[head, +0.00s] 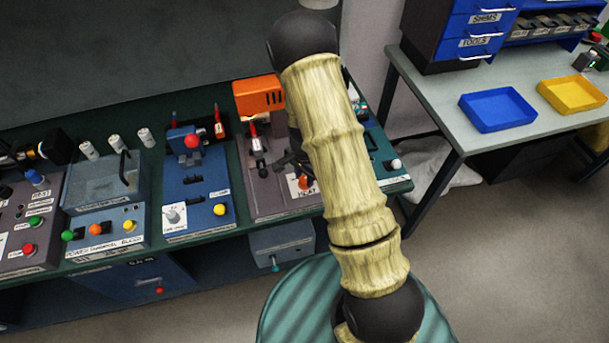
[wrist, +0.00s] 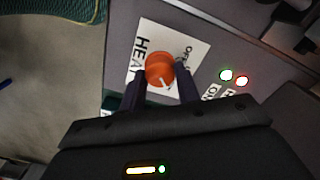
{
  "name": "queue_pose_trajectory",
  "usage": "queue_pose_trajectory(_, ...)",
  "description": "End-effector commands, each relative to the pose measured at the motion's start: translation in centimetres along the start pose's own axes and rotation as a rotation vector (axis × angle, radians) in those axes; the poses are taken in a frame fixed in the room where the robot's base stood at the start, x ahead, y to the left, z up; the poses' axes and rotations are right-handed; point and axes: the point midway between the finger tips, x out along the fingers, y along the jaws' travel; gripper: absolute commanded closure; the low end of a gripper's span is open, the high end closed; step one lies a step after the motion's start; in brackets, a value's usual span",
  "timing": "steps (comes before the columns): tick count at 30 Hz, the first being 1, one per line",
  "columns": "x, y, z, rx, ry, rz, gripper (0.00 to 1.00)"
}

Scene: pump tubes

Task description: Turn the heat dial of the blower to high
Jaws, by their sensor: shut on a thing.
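The orange heat dial (wrist: 158,66) sits on a white label plate (wrist: 150,48) lettered HEAT, with OFF legible among small lettering at its right side. A pale pointer mark on the dial points toward the bottom, slightly right, in the wrist view. My gripper (wrist: 160,80) is shut on the dial, one dark finger on each side of it. In the head view the dial (head: 307,182) shows low on the grey panel, partly beside my dark gripper (head: 296,160). The orange blower (head: 258,97) stands at the back of that panel. My arm hides part of the panel.
A green lamp (wrist: 226,75) and a red lamp (wrist: 241,81) sit right of the dial. Left of the panel is a blue station (head: 195,190) with a red knob and yellow button. A blue tray (head: 497,109) and yellow tray (head: 571,94) lie on the right table.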

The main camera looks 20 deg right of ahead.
Motion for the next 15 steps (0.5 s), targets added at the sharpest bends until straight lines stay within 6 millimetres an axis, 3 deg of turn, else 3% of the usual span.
queue_pose_trajectory(8, -0.08, -0.11, -0.05, 0.004, 0.002, -0.003, 0.91)
queue_pose_trajectory(9, -0.08, -0.11, -0.05, 0.003, 0.002, -0.003, 0.66)
queue_pose_trajectory(12, -0.08, -0.10, -0.04, 0.003, 0.001, -0.003, 0.46)
queue_pose_trajectory(15, -0.05, -0.07, -0.02, 0.002, 0.001, -0.002, 0.46)
